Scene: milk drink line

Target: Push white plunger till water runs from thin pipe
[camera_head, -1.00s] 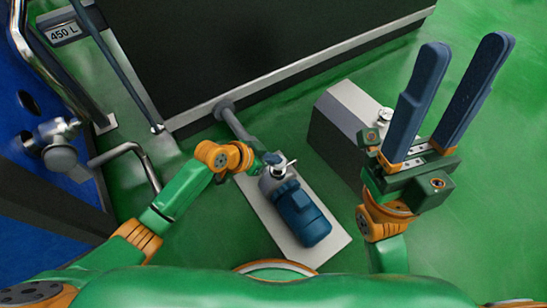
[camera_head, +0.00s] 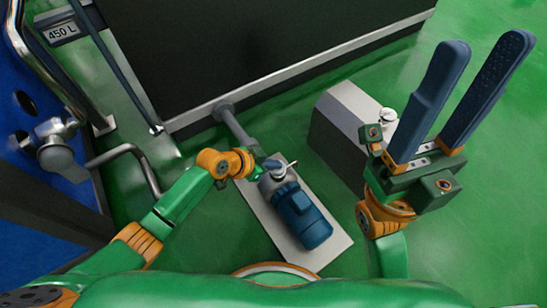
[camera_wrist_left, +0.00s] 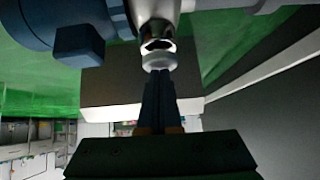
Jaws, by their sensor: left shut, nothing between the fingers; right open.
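My left gripper (camera_head: 262,168) is shut and empty, with its tips at the pump fitting beside the blue motor. In the left wrist view, the dark fingers (camera_wrist_left: 160,85) point at a pale round piece (camera_wrist_left: 158,62) on a metal body. This may be the white plunger; I cannot tell whether the tips touch it or how far it is pressed in. A thin light rod or pipe (camera_head: 291,167) sticks out at the fitting, and no water shows. My right gripper (camera_head: 482,90) is open and empty, raised at the right in front of a grey box.
The blue motor (camera_head: 303,216) lies on a pale base plate (camera_head: 333,242). The grey box (camera_head: 335,130) carries a white knob (camera_head: 386,118), partly behind my right gripper. A big dark tank (camera_head: 250,45) stands behind. A metal valve (camera_head: 55,145) and bent pipes are at left. Green floor is free at right.

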